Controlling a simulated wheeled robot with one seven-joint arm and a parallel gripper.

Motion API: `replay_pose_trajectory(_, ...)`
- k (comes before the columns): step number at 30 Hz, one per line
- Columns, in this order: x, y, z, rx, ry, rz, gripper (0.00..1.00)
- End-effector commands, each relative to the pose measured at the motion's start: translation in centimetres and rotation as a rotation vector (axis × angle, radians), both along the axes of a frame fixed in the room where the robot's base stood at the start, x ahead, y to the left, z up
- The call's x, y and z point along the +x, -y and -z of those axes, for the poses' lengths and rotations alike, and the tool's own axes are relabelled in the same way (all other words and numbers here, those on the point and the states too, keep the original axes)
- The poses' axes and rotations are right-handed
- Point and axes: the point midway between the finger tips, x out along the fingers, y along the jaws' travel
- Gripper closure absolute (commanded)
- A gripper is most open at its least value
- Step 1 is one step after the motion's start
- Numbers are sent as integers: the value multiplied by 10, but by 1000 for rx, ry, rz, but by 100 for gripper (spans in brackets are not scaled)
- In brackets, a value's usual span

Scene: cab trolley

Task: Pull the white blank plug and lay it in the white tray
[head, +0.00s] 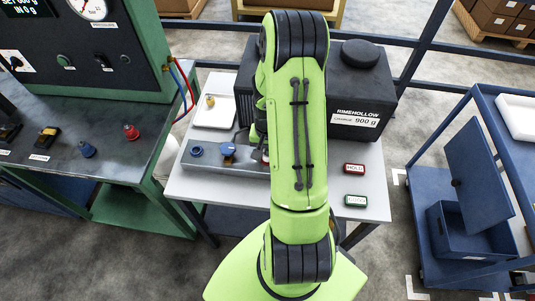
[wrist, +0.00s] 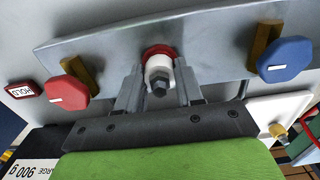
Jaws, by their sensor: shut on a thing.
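The white blank plug (wrist: 159,66) sits at a red-ringed port (wrist: 158,50) on the grey manifold plate, with a grey hex end pointing toward the wrist camera. My gripper (wrist: 158,88) is shut on the plug, one grey finger on each side. In the head view my arm hides the plug and most of the gripper. The white tray (head: 212,116) lies on the table behind the manifold and holds a small brass fitting (head: 210,100). Part of the tray also shows at the right of the wrist view (wrist: 290,106).
The grey manifold (head: 200,166) carries a blue handle (head: 228,149); a red handle (wrist: 68,93) shows in the wrist view. A black Rimehollow unit (head: 345,90) stands behind. Red (head: 355,168) and green (head: 355,200) tags lie at right. A blue cart (head: 432,225) stands farther right.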

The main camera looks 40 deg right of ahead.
Motion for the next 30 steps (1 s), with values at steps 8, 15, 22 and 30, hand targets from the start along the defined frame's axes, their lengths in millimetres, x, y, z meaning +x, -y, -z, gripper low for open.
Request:
replay_pose_trajectory(8,0,0,-3,0,0,0,100)
replay_pose_trajectory(15,0,0,-14,-1,1,0,100)
replay_pose_trajectory(22,0,0,-23,1,1,0,100)
replay_pose_trajectory(30,0,0,-33,1,1,0,100)
